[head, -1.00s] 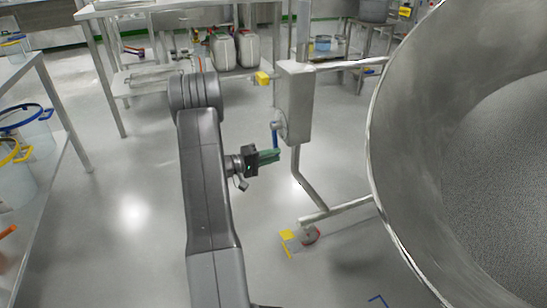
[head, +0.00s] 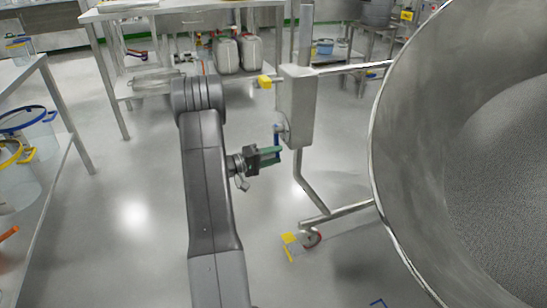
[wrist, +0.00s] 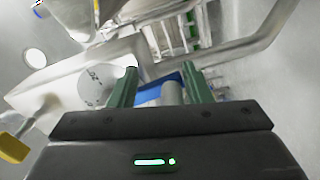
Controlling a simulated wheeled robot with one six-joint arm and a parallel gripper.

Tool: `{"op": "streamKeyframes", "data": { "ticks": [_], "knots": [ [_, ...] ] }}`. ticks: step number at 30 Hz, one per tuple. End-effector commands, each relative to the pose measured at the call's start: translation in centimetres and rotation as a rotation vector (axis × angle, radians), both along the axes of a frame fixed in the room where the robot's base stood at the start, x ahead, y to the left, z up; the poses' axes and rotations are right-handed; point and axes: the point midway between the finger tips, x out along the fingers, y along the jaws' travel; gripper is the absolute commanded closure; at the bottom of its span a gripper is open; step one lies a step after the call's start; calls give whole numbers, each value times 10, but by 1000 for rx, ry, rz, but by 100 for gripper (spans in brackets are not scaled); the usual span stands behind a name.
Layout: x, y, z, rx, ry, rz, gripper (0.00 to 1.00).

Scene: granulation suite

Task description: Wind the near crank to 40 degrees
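The crank (head: 277,139) has a blue arm on the side of a steel box on the post beside the big bowl. In the wrist view its blue arm (wrist: 188,73) and a grey cylindrical grip (wrist: 172,93) show beyond and between my green fingers. A pale round dial with small dark marks (wrist: 97,86) is left of them; I cannot read the angle. My gripper (head: 271,157) is open at the crank's lower end, and its fingers (wrist: 160,92) are spread on either side of the grip. I cannot tell whether either finger touches it.
The large steel bowl (head: 385,160) fills the right side. A castered leg (head: 340,212) stands below. A bench with tubs (head: 25,85) is at left. Floor between is clear.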

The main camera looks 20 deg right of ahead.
Motion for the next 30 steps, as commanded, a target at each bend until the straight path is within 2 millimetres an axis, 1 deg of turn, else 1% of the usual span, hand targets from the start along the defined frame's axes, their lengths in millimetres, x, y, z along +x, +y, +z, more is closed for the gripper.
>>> {"op": "streamKeyframes", "data": {
  "ticks": [13, 17, 20, 30],
  "knots": [
    [-1, 0, -3, 2, 5, -2, 58],
    [-2, 8, -2, 3, 6, 0, 58],
    [-2, 23, -1, 2, 6, 2, 58],
    [-8, 97, 0, 2, 5, 4, 58]
  ]
}}
